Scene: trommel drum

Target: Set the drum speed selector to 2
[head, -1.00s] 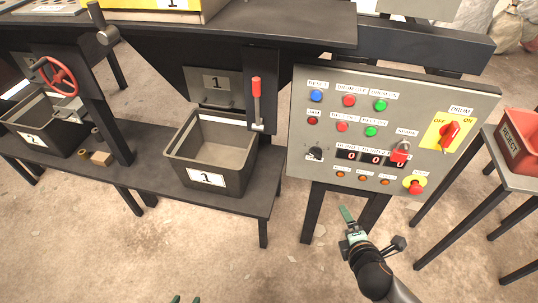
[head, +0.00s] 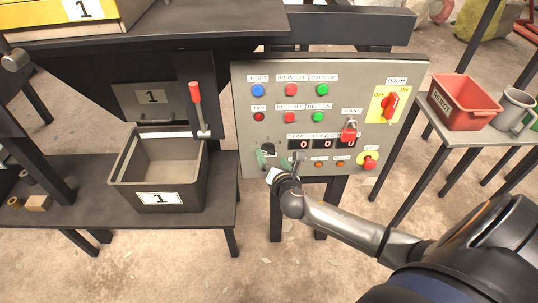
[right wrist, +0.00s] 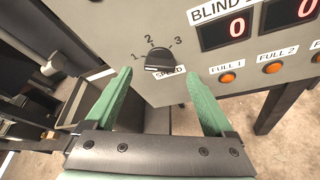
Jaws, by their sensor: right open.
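The drum speed selector (head: 268,149) is a small black knob at the lower left of the grey control panel (head: 410,80). In the right wrist view the selector (right wrist: 157,60) sits above a SPEED label, with the marks 1, 2 and 3 around its top. I cannot tell for sure which mark it points at. My right gripper (head: 274,164) is at the panel's lower left, just in front of the knob. In the right wrist view its green fingers (right wrist: 159,72) are open, one on each side of the knob, with nothing gripped. My left gripper is not in view.
Red number displays (head: 320,143) and small orange buttons (head: 317,165) lie right of the knob. A red lever (head: 197,100) and a grey bin (head: 125,165) marked 1 stand left of the panel. A red REJECT bin (head: 465,101) is on a table at right.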

